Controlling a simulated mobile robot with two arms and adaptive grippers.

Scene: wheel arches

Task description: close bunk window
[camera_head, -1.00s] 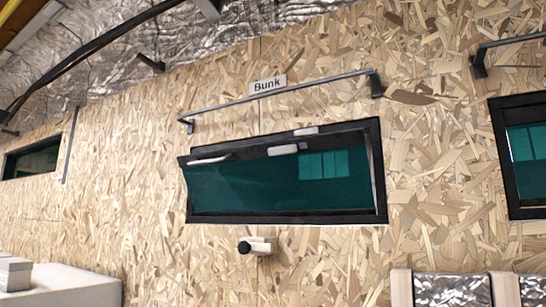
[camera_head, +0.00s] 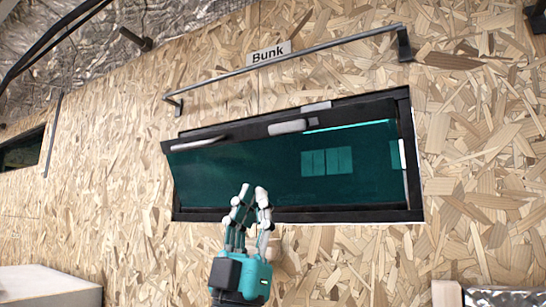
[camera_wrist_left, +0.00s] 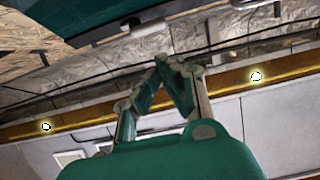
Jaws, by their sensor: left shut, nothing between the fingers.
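The bunk window (camera_head: 250,170) is a wide, dark-framed teal pane under a "Bunk" label (camera_head: 269,53). Its top edge stands out from the frame (camera_head: 340,214) into the room, so the pane is tilted and the window is open. Two pale handles, the left one (camera_head: 200,142) and the middle one (camera_head: 292,126), sit along the pane's top edge. My left gripper (camera_head: 252,190) is shut and empty, pointing up in front of the pane's lower part; contact cannot be told. In the left wrist view its fingertips (camera_wrist_left: 166,60) meet. My right gripper is not in view.
A thin rail (camera_head: 285,65) on brackets runs across the wall above the window. A pale box-like surface (camera_head: 45,285) is at lower left. Another dark-framed window (camera_head: 22,150) is at the far left. The chipboard wall (camera_head: 480,170) right of the window is clear.

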